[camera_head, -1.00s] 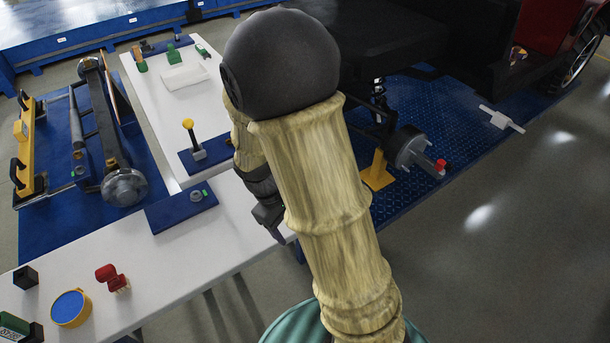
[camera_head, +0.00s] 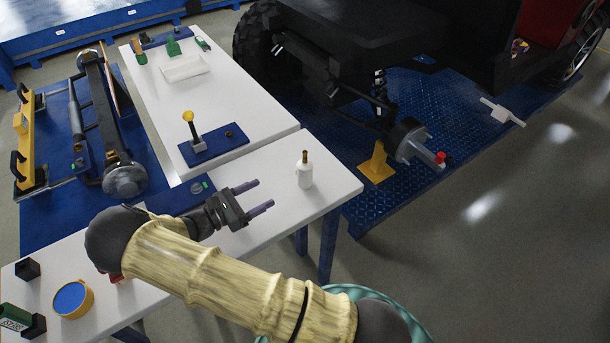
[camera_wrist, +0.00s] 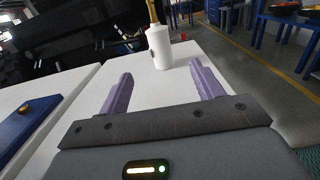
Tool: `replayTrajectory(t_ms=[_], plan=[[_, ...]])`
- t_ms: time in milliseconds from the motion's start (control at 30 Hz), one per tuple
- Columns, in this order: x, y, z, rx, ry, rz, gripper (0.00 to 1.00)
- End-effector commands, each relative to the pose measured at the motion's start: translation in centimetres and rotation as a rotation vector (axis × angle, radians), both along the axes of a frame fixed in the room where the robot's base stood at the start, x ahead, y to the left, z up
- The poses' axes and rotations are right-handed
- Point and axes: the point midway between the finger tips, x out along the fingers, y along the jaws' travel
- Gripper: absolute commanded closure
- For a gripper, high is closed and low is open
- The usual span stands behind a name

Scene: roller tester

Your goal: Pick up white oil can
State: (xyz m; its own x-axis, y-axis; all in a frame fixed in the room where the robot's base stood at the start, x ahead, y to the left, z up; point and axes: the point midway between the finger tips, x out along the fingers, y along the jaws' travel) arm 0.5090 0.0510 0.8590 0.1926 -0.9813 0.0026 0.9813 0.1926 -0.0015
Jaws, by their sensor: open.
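The white oil can (camera_head: 305,176) stands upright near the right end of the near white table, with a brass-coloured spout on top. It also shows in the wrist view (camera_wrist: 159,48), beyond the fingertips and roughly between them. My gripper (camera_head: 256,198) is open and empty above the table, left of the can in the head view, with its purple fingers pointing toward the can. The fingers also show in the wrist view (camera_wrist: 160,77). There is a gap between the fingertips and the can.
A blue plate with a yellow-knobbed lever (camera_head: 190,125) lies on the adjoining white table. A blue-topped round container (camera_head: 72,299) and black blocks sit at the near left. A vehicle axle hub (camera_head: 408,140) is beyond the table's right edge. The tabletop around the can is clear.

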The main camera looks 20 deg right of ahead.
Motion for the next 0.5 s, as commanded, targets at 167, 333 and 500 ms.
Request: replayTrajectory(t_ms=[167,333,500], plan=[[0.0,0.0,0.0,-0.001,0.000,0.000,0.34],[0.0,-0.3,0.1,0.000,0.000,-0.003,0.34],[0.4,-2.2,0.2,-0.001,-0.001,-0.006,0.34]])
